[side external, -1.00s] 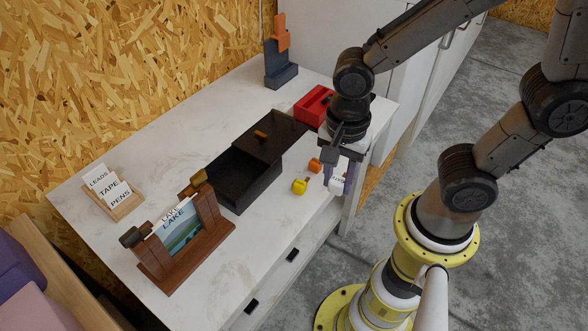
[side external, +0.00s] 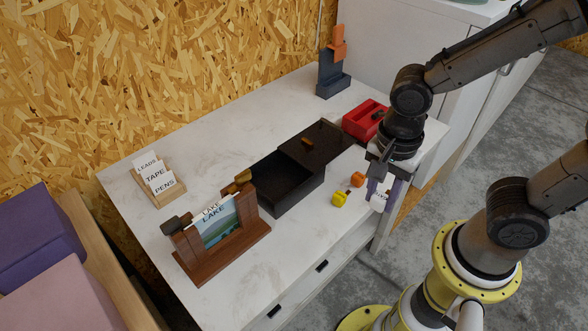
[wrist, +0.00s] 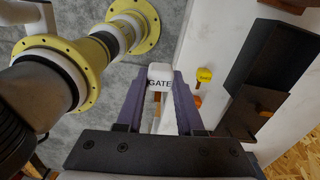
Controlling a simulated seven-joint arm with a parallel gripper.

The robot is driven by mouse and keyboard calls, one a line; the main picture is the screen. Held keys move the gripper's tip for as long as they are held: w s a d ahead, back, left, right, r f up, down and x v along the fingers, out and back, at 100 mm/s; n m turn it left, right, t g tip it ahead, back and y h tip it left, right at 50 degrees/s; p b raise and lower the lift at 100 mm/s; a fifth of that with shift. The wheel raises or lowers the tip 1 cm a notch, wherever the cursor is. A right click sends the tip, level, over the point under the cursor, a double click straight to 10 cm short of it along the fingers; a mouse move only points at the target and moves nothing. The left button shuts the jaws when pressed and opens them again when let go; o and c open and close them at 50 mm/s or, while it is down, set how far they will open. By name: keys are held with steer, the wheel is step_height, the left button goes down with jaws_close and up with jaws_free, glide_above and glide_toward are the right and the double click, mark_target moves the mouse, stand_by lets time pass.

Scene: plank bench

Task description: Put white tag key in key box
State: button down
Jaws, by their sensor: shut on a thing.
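My gripper (side external: 381,192) is at the front right of the white bench, pointing down. Its purple fingers are shut on the white tag key (wrist: 160,83), whose label reads GATE. The tag also shows between the fingers in the side view (side external: 378,204). I cannot tell whether it is clear of the bench top. A dark open-topped box (side external: 279,187), seemingly the key box, stands left of my gripper. Its dark lid (side external: 327,138) with an orange-brown knob sits toward the back right, leaving the front compartment open. The box also shows in the wrist view (wrist: 262,62).
A red box (side external: 362,121) is behind my gripper. A wooden picture stand (side external: 220,247), card holder (side external: 162,186) and dark blue stand (side external: 332,84) are farther off.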

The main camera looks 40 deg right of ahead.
steer(key=w+a+r, duration=0.2)
steer(key=w, duration=0.4)
steer(key=m, duration=0.1)
glide_above(273, 191)
step_height(273, 191, down, 10)
steer(key=shift+s+f, duration=0.1)
steer(key=shift+s, duration=0.05)
steer(key=shift+f, duration=0.2)
steer(key=shift+w+f, duration=0.2)
steer(key=shift+f, duration=1.35)
